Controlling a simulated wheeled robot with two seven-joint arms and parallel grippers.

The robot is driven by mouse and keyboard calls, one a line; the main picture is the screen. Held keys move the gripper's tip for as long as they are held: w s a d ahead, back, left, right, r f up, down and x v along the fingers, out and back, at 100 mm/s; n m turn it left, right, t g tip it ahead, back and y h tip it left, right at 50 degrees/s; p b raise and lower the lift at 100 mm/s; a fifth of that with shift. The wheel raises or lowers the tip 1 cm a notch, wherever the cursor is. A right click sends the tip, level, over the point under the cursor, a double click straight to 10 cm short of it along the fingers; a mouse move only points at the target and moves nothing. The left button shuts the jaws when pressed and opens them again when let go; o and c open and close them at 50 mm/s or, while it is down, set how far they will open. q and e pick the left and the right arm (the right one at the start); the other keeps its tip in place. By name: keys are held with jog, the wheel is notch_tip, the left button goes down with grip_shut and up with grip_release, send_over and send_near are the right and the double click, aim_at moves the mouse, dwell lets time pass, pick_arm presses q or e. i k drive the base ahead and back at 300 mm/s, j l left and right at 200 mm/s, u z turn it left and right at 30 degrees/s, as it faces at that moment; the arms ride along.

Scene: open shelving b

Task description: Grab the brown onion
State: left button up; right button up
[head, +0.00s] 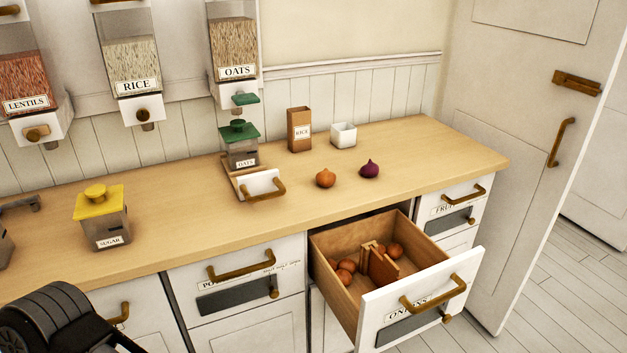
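A brown onion (325,178) sits on the wooden counter, right of the oats dispenser and left of a purple onion (369,169). The two onions stand apart. More brown onions (395,250) lie in the open drawer (333,287) labelled onions, on both sides of a wooden divider (380,266). A black ridged part of my arm shows at the bottom left corner, far from the onions. I see no gripper fingers on it. My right gripper is not in view.
A white box (343,135) and a wooden rice box (299,130) stand behind the onions. An oats container (242,152) stands left of them, and a yellow-lidded sugar container (102,217) farther left. The open drawer juts out below the counter. Counter right of the onions is clear.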

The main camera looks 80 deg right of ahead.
aim_at(325, 178)
jog(key=z, duration=3.85)
